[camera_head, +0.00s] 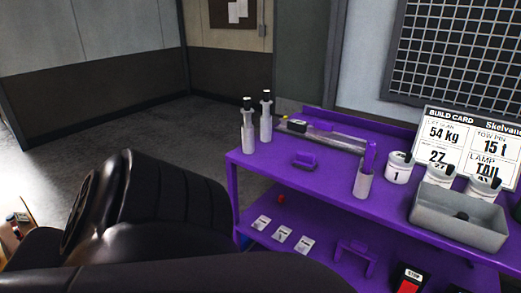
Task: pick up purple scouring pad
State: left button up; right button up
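Neither of my grippers is in view. A large black link of my own arm fills the lower left and hides the floor and part of the bench's left side.
Two bottles (266,117) stand at the bench's left back. A grey cup (363,182) holds a purple-handled item. White tubs (398,168) and a grey bin (458,216) stand right. The lower shelf holds white cards (282,233) and a purple bracket (353,252).

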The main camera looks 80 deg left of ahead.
aim_at(306, 161)
jog(key=u, duration=2)
